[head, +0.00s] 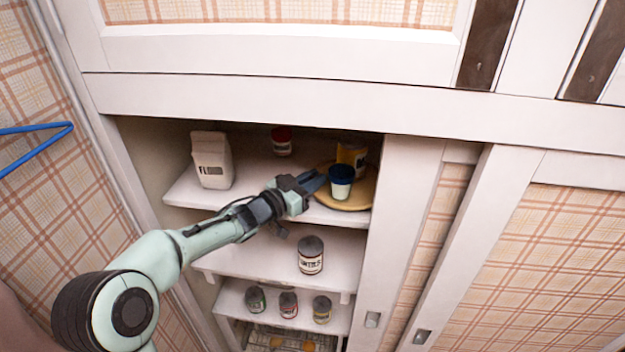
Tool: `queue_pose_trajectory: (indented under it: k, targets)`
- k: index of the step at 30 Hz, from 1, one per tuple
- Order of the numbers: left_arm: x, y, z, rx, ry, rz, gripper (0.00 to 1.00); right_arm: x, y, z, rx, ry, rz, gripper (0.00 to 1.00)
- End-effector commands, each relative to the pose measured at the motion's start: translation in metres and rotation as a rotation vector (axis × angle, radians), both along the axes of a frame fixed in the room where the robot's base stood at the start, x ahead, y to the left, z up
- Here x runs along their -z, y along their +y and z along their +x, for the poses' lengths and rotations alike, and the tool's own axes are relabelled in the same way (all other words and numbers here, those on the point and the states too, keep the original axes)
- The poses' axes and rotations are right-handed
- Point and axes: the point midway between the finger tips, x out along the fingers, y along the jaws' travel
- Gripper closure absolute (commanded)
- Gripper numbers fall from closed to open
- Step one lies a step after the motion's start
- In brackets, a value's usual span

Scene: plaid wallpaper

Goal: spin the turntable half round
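The turntable (362,196) is a round tan disc on the upper shelf, at the right end of the cupboard opening. On it stand a small pale cup with a dark blue top (341,182) and, behind that, a yellow and white container (352,150). The right door frame hides part of the disc. My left gripper (318,182) reaches in over the shelf, with its fingertips at the left edge of the turntable, close to the blue-topped cup. I cannot tell whether it touches either, or how far its fingers are apart. My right gripper is not in view.
A beige carton (211,160) and a red-lidded jar (281,140) stand on the upper shelf (250,183). A dark-lidded jar (310,256) stands on the shelf below, with several small jars lower down. The sliding door (405,240) bounds the opening on the right.

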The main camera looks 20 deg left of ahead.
Motion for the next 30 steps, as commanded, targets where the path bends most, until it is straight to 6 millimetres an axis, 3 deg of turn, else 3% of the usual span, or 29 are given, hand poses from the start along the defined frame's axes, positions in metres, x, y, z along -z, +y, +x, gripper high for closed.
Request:
queue_pose_trajectory:
  k: [18,19,20,30]
  targets:
    - [0.001,-0.011,-0.012,0.002,0.002,0.0,1.0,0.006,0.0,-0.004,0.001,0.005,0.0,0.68]
    - [0.001,-0.011,-0.012,0.002,0.002,0.0,0.79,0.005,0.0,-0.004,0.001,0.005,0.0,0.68]
    - [0.001,-0.011,-0.012,0.002,0.002,0.0,0.69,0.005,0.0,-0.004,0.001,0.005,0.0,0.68]
    - [0.0,-0.01,-0.014,0.0,0.001,0.0,0.68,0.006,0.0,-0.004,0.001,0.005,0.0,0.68]
